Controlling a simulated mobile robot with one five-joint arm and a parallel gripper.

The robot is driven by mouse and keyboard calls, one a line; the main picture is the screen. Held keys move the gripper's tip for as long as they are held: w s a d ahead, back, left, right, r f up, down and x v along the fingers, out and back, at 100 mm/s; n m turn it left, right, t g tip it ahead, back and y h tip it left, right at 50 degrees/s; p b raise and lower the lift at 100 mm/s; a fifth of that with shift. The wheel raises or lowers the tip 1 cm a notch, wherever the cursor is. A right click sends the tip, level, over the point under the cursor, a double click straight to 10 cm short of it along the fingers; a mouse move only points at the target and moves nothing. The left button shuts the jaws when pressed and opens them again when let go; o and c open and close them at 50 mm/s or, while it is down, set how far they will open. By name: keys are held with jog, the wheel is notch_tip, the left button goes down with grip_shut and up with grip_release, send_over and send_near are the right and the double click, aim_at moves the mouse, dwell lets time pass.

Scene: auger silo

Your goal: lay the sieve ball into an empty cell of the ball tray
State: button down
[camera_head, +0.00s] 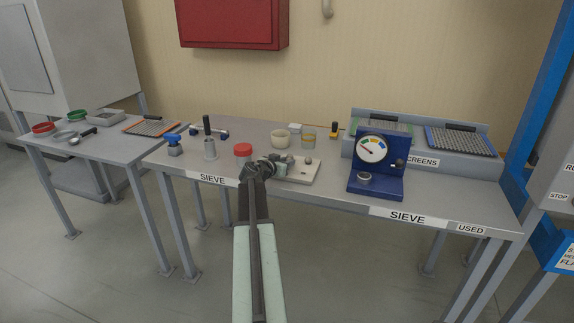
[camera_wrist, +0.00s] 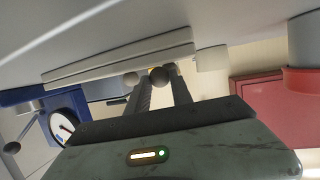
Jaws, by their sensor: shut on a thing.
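The ball tray (camera_head: 306,177) is a pale flat block on the sieve table. It shows as a light slab (camera_wrist: 85,72) in the wrist view, which is turned over. A grey ball (camera_head: 308,160) rests on its right part; a ball beside the held one shows in the wrist view (camera_wrist: 131,79). My gripper (camera_head: 284,162) is over the tray's left part. In the wrist view my gripper (camera_wrist: 160,82) is shut on the dark grey sieve ball (camera_wrist: 159,76) at its fingertips. The cells are hidden, and I cannot tell whether the held ball touches the tray.
A cream cup (camera_head: 280,139) and a banded beaker (camera_head: 308,137) stand behind the tray. A blue gauge stand (camera_head: 376,180) is to the right. The table front between tray and gauge is clear.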

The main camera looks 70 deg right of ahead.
jog(key=c, duration=1.1)
grip_release()
jog(key=shift+f, duration=0.1)
jog(key=shift+r, duration=0.25)
jog(key=p+v, duration=0.4)
jog(key=v, duration=0.8)
jog(key=shift+s+f, duration=0.1)
